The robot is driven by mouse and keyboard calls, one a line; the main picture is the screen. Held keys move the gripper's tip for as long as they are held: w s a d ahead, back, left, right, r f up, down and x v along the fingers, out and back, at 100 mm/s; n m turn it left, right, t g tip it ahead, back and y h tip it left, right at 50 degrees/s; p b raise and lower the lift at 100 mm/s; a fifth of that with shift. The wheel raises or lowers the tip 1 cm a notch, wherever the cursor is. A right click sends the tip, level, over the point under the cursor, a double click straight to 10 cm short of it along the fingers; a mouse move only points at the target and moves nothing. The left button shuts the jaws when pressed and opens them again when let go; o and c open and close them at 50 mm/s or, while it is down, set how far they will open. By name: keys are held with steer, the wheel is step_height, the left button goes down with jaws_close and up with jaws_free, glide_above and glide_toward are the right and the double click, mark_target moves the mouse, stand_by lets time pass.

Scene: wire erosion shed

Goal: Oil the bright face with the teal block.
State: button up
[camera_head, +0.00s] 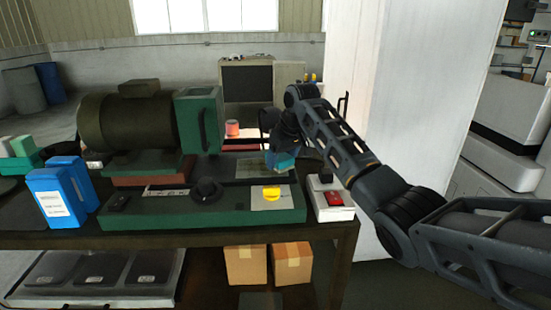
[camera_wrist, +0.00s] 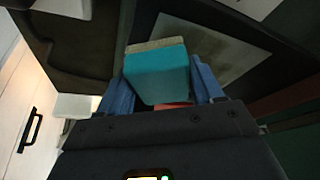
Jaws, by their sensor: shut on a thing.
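My gripper (camera_head: 281,150) is shut on the teal block (camera_wrist: 158,76), which sits between its two blue fingers in the wrist view. The block has a pale, rough-looking strip along its far end. In the head view the teal block (camera_head: 283,161) shows small under the gripper, over the right part of the green machine (camera_head: 220,208). A pale grey flat face (camera_head: 252,168) lies on the machine by the block; a pale plate also shows beyond the block in the wrist view (camera_wrist: 225,52). I cannot tell whether block and face touch.
A yellow knob (camera_head: 271,193) stands on a second pale plate in front, with a black knob (camera_head: 206,190) to its left. A red-button box (camera_head: 335,198) is at the bench's right end. Blue containers (camera_head: 58,196) stand left. A white column (camera_head: 415,90) rises behind my arm.

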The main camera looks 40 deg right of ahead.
mark_target(236, 170)
steer(key=shift+s+d, duration=0.55)
steer(key=shift+d, duration=0.2)
steer(key=shift+s+a, duration=0.5)
steer(key=shift+s, duration=0.2)
steer(key=shift+w+a, duration=1.35)
steer(key=shift+a, duration=0.65)
steer(key=shift+w+a, duration=1.3)
steer(key=shift+a, duration=0.75)
steer(key=shift+w+a, duration=1.35)
steer(key=shift+a, duration=0.65)
